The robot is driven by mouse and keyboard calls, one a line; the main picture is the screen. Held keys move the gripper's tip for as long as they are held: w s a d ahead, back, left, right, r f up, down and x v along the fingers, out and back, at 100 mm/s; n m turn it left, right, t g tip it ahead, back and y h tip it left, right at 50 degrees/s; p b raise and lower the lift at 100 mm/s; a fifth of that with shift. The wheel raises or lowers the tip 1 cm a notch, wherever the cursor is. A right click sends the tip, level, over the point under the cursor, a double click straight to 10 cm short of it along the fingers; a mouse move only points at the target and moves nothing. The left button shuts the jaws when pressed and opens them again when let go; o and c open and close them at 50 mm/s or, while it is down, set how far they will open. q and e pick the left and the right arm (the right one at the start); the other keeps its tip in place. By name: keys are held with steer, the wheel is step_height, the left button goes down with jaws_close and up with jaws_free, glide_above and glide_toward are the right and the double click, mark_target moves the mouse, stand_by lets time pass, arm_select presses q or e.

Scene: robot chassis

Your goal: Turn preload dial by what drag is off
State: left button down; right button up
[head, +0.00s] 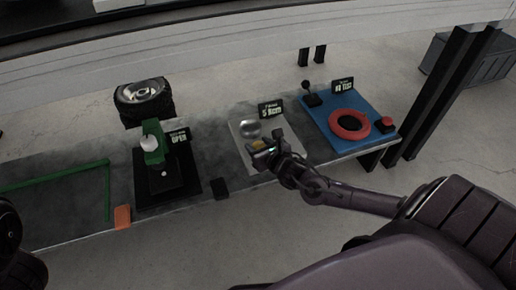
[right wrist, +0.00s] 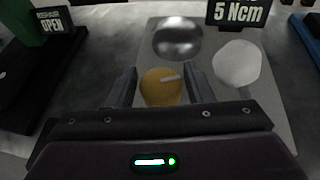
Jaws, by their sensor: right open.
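A grey plate (head: 238,126) lies on the table with a sign (head: 271,109) reading "5 Ncm" at its back. In the right wrist view a round orange-yellow dial (right wrist: 160,90) with a pale pointer mark on top sits on it. Behind the dial is a shiny silver dome (right wrist: 178,38), and to its right a white faceted knob (right wrist: 237,64). My right gripper (head: 263,149) is over the plate. Its open fingers, also in the right wrist view (right wrist: 159,84), stand either side of the dial, with gaps visible. Whether they touch it I cannot tell.
Left of the plate, a black station (head: 183,192) carries a green stand (head: 153,150) with a white knob and a sign (right wrist: 51,21) reading "OPEN". Right is a blue mat (head: 327,112) with a red ring (head: 349,124) and red button (head: 388,124). A small black block (head: 220,188) sits at the front edge.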

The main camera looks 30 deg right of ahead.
steer(key=shift+w, duration=0.15)
steer(key=shift+c, duration=0.4)
steer(key=c, duration=0.6)
steer(key=shift+c, duration=0.2)
